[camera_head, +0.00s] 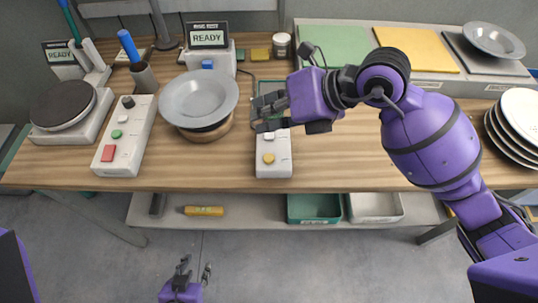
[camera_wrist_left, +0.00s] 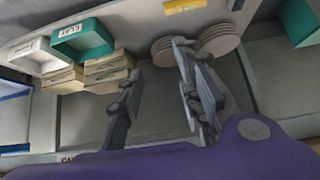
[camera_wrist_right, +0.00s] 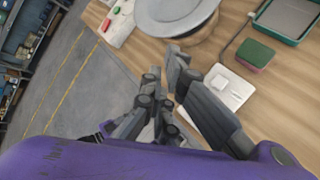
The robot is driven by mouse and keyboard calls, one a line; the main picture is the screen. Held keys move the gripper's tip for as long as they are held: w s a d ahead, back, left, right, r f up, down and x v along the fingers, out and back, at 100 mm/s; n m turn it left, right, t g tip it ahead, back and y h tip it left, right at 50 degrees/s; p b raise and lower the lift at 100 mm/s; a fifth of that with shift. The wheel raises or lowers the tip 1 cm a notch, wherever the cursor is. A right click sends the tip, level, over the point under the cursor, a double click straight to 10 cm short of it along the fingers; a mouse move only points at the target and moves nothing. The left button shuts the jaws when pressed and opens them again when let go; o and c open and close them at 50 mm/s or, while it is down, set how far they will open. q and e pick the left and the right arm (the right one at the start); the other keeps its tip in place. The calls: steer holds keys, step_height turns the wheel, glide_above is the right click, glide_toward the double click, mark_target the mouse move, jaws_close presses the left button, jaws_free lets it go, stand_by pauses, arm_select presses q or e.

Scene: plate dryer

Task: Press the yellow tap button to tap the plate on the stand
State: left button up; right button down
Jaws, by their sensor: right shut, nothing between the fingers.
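A grey plate (camera_head: 198,96) lies on a round brown stand (camera_head: 208,133) at the centre left of the bench. It also shows at the top of the right wrist view (camera_wrist_right: 172,8). The yellow button (camera_head: 268,158) is on a small white box (camera_head: 273,171), below a white button (camera_head: 268,136). My right gripper (camera_head: 262,112) is shut and empty, above the far end of this box and right of the plate. In the right wrist view the box (camera_wrist_right: 236,98) is partly behind a finger, and I cannot see the yellow button. My left gripper (camera_head: 185,268) is open and empty, low in front of the bench.
A white control box (camera_head: 125,135) with red and green buttons and a dark disc device (camera_head: 64,104) stand at the left. A READY display (camera_head: 208,38) is behind the plate. Stacked white plates (camera_head: 515,120) stand at the right. Bare wood lies left of the small box.

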mark_target(270, 153)
steer(key=shift+w+d+f+h, duration=0.35)
steer(key=shift+w+d+h, duration=0.2)
steer(key=shift+d, duration=0.25)
